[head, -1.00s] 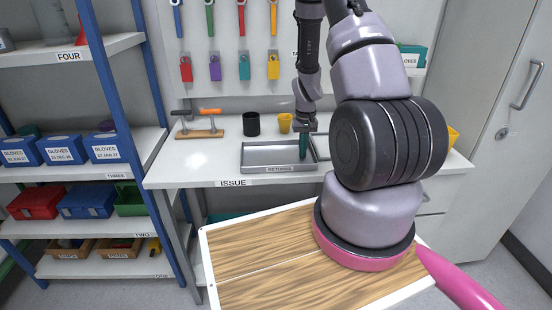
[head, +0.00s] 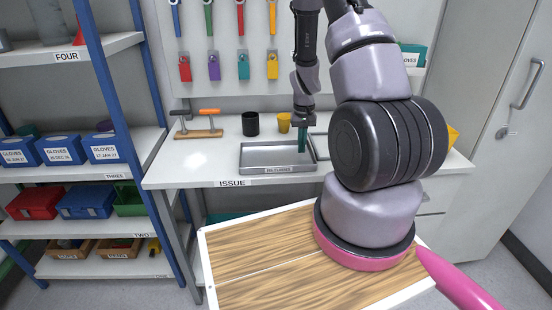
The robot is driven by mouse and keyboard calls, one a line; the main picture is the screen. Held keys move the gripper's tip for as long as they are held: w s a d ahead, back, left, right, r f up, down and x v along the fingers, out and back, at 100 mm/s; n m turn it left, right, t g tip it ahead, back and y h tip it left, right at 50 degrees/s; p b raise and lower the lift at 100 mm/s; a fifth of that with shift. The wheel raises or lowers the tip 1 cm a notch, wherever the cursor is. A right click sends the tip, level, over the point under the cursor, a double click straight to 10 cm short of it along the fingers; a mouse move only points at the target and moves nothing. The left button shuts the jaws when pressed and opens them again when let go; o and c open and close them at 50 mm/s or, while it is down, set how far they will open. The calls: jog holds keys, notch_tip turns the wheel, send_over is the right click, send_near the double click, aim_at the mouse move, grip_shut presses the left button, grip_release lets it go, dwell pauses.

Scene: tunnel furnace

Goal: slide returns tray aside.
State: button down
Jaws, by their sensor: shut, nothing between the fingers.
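The returns tray (head: 262,170) is a shallow grey metal tray with a label on its front wall. It lies on the white issue counter, left of my arm. My gripper (head: 302,148) points down at the tray's right end, with its teal fingers shut and empty. The fingertips reach down inside or right at the tray's right wall; I cannot tell whether they touch it. Part of the counter to the right is hidden behind my arm.
Behind the tray stand a black cup (head: 250,124) and a yellow cup (head: 284,123). A wooden tool block (head: 199,133) with handled tools is at the back left. The white counter (head: 190,170) is clear left of the tray. Another tray-like frame (head: 322,147) shows partly behind my arm.

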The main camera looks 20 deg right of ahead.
notch_tip(320, 180, up, 6)
jog(key=shift+w+r, duration=0.15)
jog(key=shift+d, duration=0.1)
dwell(0.5)
jog(key=s+a+r+t+y, duration=0.15)
jog(key=a+r, duration=0.25)
jog(key=r, duration=0.7)
jog(key=s+a+r+t, duration=0.2)
jog(key=s+a+r, duration=0.1)
jog(key=r, duration=0.7)
jog(key=s+a+r+t, duration=0.2)
jog(key=s+a+r, duration=0.1)
jog(key=s+r, duration=0.4)
jog(key=s+a+r+m+t, duration=0.1)
jog(key=s+a+r, duration=0.2)
jog(key=s+r, duration=0.4)
jog(key=shift+s+a+t, duration=0.25)
jog(key=shift+s+t, duration=0.1)
jog(key=shift+s, duration=0.25)
jog(key=shift+y, duration=0.25)
